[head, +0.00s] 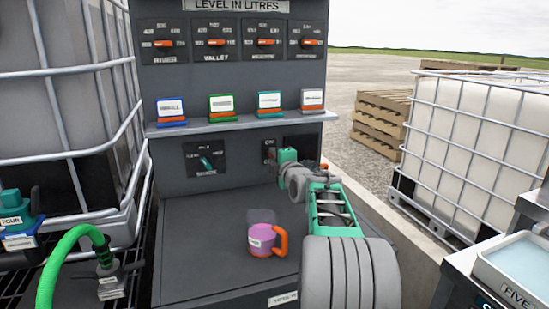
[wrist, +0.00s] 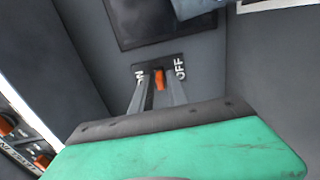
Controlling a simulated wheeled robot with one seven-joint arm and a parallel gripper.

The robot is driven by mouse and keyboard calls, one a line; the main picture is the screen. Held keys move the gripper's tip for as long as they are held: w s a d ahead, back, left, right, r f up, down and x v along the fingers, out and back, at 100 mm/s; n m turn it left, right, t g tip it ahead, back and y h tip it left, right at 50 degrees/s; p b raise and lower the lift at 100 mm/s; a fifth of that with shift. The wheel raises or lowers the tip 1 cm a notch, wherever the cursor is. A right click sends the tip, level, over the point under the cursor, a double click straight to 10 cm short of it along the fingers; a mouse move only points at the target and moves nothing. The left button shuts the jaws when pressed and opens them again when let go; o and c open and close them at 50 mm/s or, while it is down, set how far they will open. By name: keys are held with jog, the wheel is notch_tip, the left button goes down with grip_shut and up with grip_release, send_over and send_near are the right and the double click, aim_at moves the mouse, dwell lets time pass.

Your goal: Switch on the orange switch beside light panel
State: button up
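The small orange switch (head: 323,166) shows as a bit of orange just beyond my arm in the head view, though I cannot be sure it is the switch. In the wrist view the orange switch (wrist: 159,80) stands on a dark plate marked ON at the left and OFF at the right. My gripper (wrist: 159,90) has its two grey fingers apart, one on each side of the switch. I cannot tell whether either finger touches it. A dark panel (wrist: 150,22), perhaps the light panel, lies beyond the plate. In the head view my green gripper body (head: 288,156) hides much of this area.
A pink mug (head: 262,239) with an orange handle stands on the grey counter (head: 190,255). Above, a shelf (head: 240,123) holds several labelled blocks. Another dial panel (head: 206,160) is at the left. A white tank (head: 470,130) stands at the right.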

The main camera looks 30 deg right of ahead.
grip_shut()
jog(key=g+p, duration=0.1)
jog(key=p, duration=0.2)
jog(key=r+g+p, duration=0.1)
jog(key=g+p, duration=0.1)
jog(key=r+g+y+p, duration=0.1)
jog(key=p, duration=0.2)
jog(key=shift+w+d+p, duration=0.1)
jog(key=shift+w+p, duration=0.15)
jog(key=shift+p, duration=0.05)
jog(key=shift+o, duration=1.7)
grip_release()
jog(key=shift+f, duration=0.1)
